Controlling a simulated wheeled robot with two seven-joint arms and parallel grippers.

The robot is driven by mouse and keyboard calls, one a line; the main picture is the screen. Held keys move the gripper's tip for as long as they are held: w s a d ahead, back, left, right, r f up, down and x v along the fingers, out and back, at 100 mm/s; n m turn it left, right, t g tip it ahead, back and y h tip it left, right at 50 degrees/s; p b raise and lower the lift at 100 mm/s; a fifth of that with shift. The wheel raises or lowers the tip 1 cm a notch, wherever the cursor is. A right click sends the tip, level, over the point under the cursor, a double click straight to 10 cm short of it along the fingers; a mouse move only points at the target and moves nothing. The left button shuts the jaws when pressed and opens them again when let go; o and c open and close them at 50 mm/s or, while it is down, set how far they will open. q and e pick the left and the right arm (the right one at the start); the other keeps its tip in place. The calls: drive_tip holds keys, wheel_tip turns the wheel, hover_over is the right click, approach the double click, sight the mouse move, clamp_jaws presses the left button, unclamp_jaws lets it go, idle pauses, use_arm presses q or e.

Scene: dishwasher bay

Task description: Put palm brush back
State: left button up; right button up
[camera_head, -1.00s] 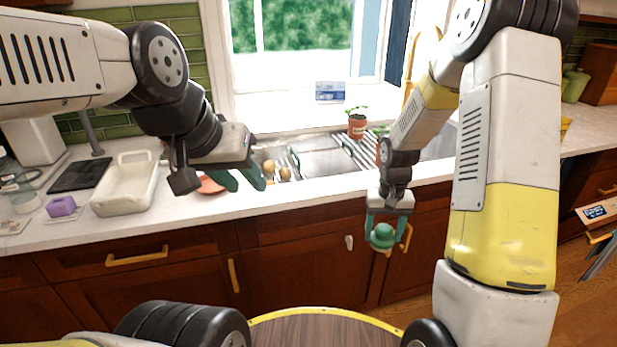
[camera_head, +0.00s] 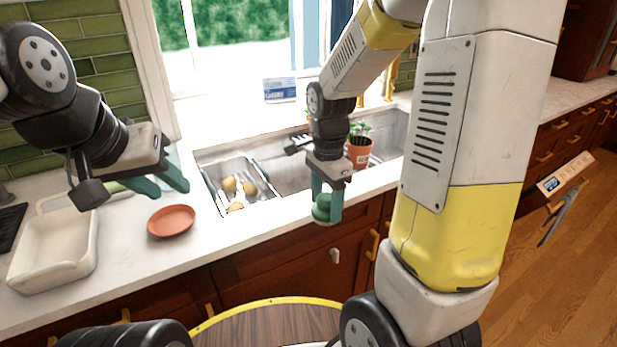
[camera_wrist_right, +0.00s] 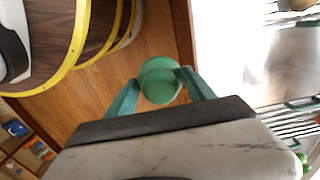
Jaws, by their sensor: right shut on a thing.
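The palm brush (camera_head: 322,208), a small green rounded piece, is between the fingers of my right gripper (camera_head: 328,204). In the head view it is held up near the counter's front edge, in front of the sink. In the right wrist view the brush (camera_wrist_right: 160,80) shows as a green round shape with a finger on either side of the right gripper (camera_wrist_right: 159,88). The fingers hide part of it. My left gripper (camera_head: 162,182) is open and empty above the counter, near the terracotta plate.
A terracotta plate (camera_head: 171,221) and a cream tub (camera_head: 50,255) stand on the left counter. The sink (camera_head: 290,165) holds a rack (camera_head: 210,190) with several brown round things. A labelled holder (camera_head: 565,174) with a hanging tool is at right.

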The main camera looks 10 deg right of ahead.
drive_tip(key=w, duration=0.4)
drive_tip(key=w+d+f, duration=0.1)
drive_tip(key=w, duration=0.8)
drive_tip(key=shift+d+f, duration=0.15)
drive_tip(key=shift+d, duration=0.15)
drive_tip(key=shift+w+d+f, duration=0.1)
drive_tip(key=shift+w+f, duration=0.1)
drive_tip(key=shift+w, duration=0.05)
drive_tip(key=shift+f, duration=1.55)
drive_tip(key=shift+f, duration=0.2)
drive_tip(key=o, duration=1.3)
drive_tip(key=shift+r, duration=0.1)
